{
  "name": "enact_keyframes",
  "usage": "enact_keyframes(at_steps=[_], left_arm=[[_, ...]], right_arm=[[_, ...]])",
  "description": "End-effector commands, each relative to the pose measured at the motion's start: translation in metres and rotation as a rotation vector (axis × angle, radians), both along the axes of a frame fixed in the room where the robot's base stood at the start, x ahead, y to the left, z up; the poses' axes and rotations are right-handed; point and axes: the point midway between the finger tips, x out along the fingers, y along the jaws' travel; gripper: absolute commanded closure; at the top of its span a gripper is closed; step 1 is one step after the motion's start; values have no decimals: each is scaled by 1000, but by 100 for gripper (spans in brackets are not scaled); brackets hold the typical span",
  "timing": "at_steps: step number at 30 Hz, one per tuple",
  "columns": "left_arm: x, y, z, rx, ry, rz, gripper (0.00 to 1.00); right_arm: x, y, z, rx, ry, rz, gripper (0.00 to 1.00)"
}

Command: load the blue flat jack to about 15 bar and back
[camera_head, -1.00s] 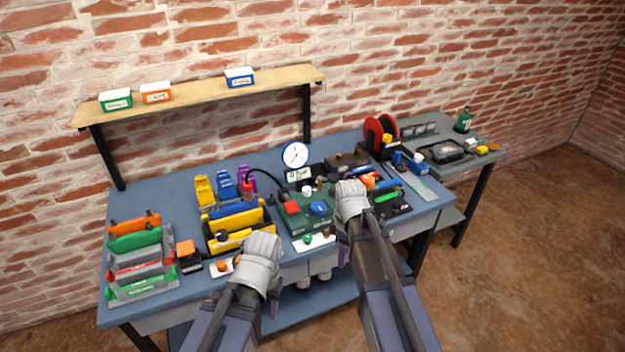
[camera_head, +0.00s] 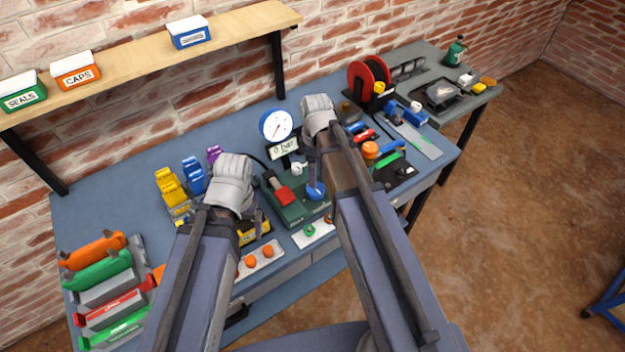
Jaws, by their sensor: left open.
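The gauge (camera_head: 276,126) has a white dial, and the display (camera_head: 284,147) below it reads about 0 bar. A green pump unit (camera_head: 290,211) carries a red block (camera_head: 284,195), a white knob (camera_head: 298,169) and a blue knob (camera_head: 315,191). Blue upright pieces (camera_head: 194,176) stand between yellow and purple ones; I cannot tell which blue part is the flat jack. My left gripper (camera_head: 236,207) is open over the yellow block (camera_head: 256,234), mostly hiding it. My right gripper (camera_head: 318,135) is right of the gauge; its fingers are largely hidden behind its wrist.
A rack (camera_head: 112,305) with orange, green and red handled pieces stands at left. White plates hold orange knobs (camera_head: 259,256) and a green knob (camera_head: 310,230). A red reel (camera_head: 366,83) and tools lie right. Labelled boxes (camera_head: 76,70) sit on the shelf (camera_head: 150,52).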

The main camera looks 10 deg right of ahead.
Motion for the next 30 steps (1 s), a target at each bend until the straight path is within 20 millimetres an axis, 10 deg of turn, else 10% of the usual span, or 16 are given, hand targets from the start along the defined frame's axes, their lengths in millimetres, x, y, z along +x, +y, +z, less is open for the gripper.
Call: enact_keyframes(at_steps=[18,30], left_arm=[[0,0,-69,0,0,0,0],[0,0,-75,0,0,0,0]], right_arm=[[0,0,-69,0,0,0,0],[0,0,-75,0,0,0,0]])
